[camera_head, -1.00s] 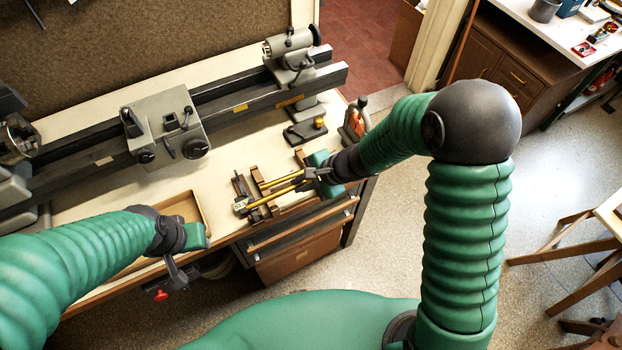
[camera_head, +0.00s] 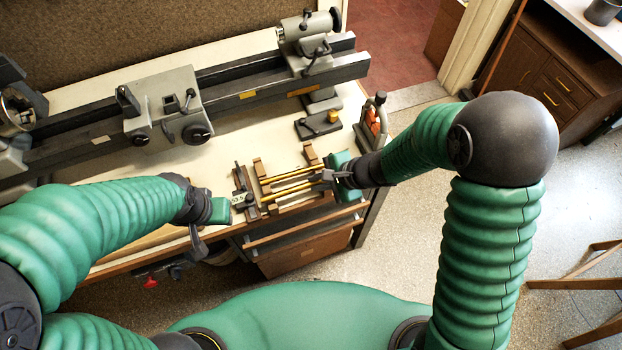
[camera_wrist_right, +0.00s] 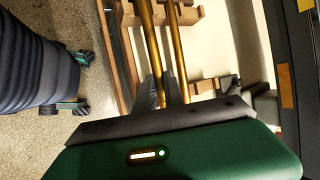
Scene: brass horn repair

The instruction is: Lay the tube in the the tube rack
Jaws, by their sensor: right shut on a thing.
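My right gripper (camera_head: 327,177) is shut on a slender brass tube (camera_head: 298,188) at its near right end. The tube lies level over the wooden tube rack (camera_head: 313,156) and runs left across its bars. I cannot tell whether it touches them. A second brass tube (camera_head: 290,177) runs alongside it. In the right wrist view the held tube (camera_wrist_right: 149,40) passes between the gripper fingers (camera_wrist_right: 161,92), and the other tube (camera_wrist_right: 174,40) is just right of it. My left gripper (camera_head: 199,240) hangs near the bench's front edge, left of the rack, with its fingers unclear.
A dark fixture (camera_head: 241,180) with a small display stands at the rack's left. A grey lathe (camera_head: 168,118) runs along the back of the bench. A base with a brass knob (camera_head: 333,116) and a red-handled tool (camera_head: 375,122) stand behind the right gripper.

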